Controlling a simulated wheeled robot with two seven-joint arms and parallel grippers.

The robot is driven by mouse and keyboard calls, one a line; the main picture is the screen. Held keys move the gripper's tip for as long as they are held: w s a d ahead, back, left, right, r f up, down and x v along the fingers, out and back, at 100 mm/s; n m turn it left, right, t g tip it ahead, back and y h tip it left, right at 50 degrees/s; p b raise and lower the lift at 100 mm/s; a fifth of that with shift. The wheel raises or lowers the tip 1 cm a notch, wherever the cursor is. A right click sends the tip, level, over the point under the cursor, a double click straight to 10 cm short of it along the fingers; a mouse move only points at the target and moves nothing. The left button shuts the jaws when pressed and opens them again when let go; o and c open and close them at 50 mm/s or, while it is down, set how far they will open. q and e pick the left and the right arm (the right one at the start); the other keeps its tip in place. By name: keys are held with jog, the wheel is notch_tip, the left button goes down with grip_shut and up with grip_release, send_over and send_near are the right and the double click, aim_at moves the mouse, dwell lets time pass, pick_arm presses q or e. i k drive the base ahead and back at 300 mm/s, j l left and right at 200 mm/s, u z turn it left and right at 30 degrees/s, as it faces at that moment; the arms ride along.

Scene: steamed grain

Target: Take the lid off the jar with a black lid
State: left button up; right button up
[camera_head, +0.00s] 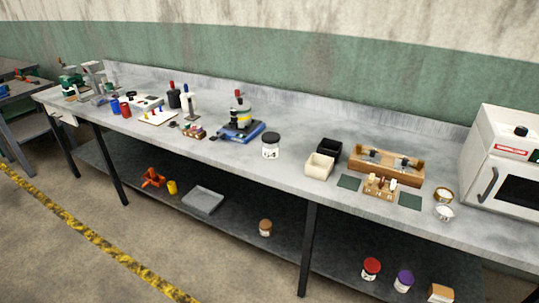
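A jar with a black lid (271,146) stands upright near the middle of the grey workbench (230,160), to the left of a cream box. The lid sits on top of its pale, labelled body. Neither of my grippers shows in the head view, so I cannot see how they stand relative to the jar.
A cream box (319,165) and a black box (329,147) stand right of the jar. A blue-based device (241,128) stands to its left. A wooden rack (386,165) and a white oven (507,165) are farther right. The lower shelf holds jars with red (371,265), purple (404,277) and brown (265,225) lids.

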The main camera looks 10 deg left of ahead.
aim_at(271, 153)
jog(key=i+j+z, duration=0.1)
jog(key=j, duration=0.5)
jog(key=i+j+z, duration=0.1)
jog(key=j, duration=0.45)
jog(key=i+j, duration=0.15)
jog(key=j, duration=0.45)
jog(key=i+j+z, duration=0.15)
jog(key=j, duration=0.45)
